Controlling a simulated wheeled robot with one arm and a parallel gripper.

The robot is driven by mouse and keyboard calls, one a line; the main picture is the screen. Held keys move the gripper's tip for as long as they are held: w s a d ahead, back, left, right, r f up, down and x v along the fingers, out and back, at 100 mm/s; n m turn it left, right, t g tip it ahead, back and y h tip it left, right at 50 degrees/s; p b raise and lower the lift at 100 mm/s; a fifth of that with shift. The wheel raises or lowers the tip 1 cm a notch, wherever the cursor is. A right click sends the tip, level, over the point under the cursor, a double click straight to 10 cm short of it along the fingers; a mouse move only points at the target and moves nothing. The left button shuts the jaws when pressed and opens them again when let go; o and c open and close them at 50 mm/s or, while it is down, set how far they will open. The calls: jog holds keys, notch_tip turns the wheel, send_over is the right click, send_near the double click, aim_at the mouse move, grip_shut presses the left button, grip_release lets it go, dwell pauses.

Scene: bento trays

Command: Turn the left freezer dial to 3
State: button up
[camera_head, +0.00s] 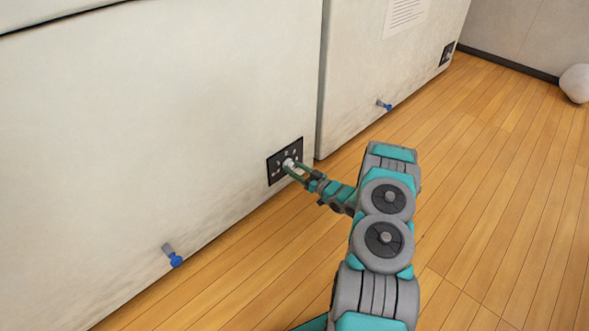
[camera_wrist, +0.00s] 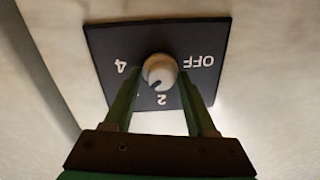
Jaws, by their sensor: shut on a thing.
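The left freezer dial (camera_head: 289,163) is a small pale round knob on a black square plate (camera_head: 271,172) low on the left freezer's front. In the wrist view the knob (camera_wrist: 159,68) sits between the two green fingers of my gripper (camera_wrist: 157,82), which is shut on it. On the plate (camera_wrist: 110,42) I can read OFF at the right, 4 at the left and 2 below the knob. The knob's dark pointer mark points down and slightly left, just to the 4 side of the 2. My gripper (camera_head: 294,168) also reaches the dial in the head view.
A second freezer (camera_head: 350,60) stands to the right, with its own black dial plate (camera_head: 447,53) and a paper notice (camera_head: 405,13). Blue-tipped drain spouts (camera_head: 174,259) stick out low on both freezers. A white ball (camera_head: 575,83) lies far right. The wooden floor is otherwise clear.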

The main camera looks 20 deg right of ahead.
jog(key=shift+a, duration=0.1)
grip_shut()
jog(key=shift+n+p, duration=0.3)
jog(key=o, duration=0.9)
grip_release()
